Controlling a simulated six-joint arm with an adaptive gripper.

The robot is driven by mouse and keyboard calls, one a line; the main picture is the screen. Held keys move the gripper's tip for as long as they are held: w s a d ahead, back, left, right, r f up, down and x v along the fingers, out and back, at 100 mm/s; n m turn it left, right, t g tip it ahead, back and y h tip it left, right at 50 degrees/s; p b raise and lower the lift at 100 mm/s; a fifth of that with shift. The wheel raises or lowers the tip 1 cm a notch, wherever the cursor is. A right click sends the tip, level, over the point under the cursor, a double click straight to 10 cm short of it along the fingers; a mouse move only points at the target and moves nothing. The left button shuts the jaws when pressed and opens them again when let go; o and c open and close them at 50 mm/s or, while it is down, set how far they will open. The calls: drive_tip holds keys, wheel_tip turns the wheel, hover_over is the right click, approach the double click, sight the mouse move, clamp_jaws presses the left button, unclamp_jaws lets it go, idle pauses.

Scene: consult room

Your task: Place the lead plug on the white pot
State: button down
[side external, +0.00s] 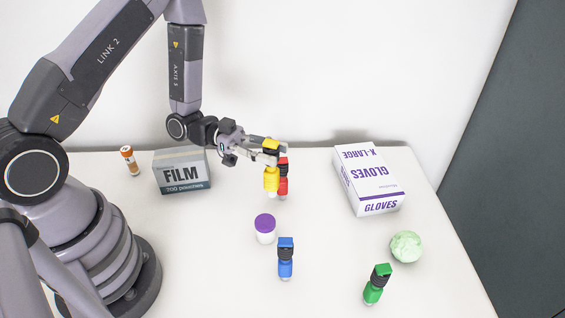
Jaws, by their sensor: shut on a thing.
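My gripper (270,152) is shut on the yellow lead plug (271,180), near its black collar. The plug hangs roughly upright and looks larger than the others, so it seems raised off the table. The red lead plug (283,186) is partly hidden behind it; I cannot tell whether they touch. The white pot (265,236), with a purple lid, stands on the table in front of and below my gripper. The blue lead plug (286,265) stands close to the pot's lower right. The green lead plug (375,287) stands slightly tilted in view at the front right.
The white table (215,285) is clear left of the pot.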

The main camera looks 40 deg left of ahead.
wheel_tip(320, 180, down, 7)
drive_tip(key=s+g, duration=0.1)
drive_tip(key=shift+s+a+f+m, duration=0.2)
drive_tip(key=shift+s+a+m, duration=0.1)
drive_tip(key=shift+a+m, duration=0.1)
drive_tip(key=c, duration=0.8)
unclamp_jaws()
drive_tip(key=shift+f, duration=0.15)
drive_tip(key=v, duration=0.7)
drive_tip(key=shift+a, duration=0.3)
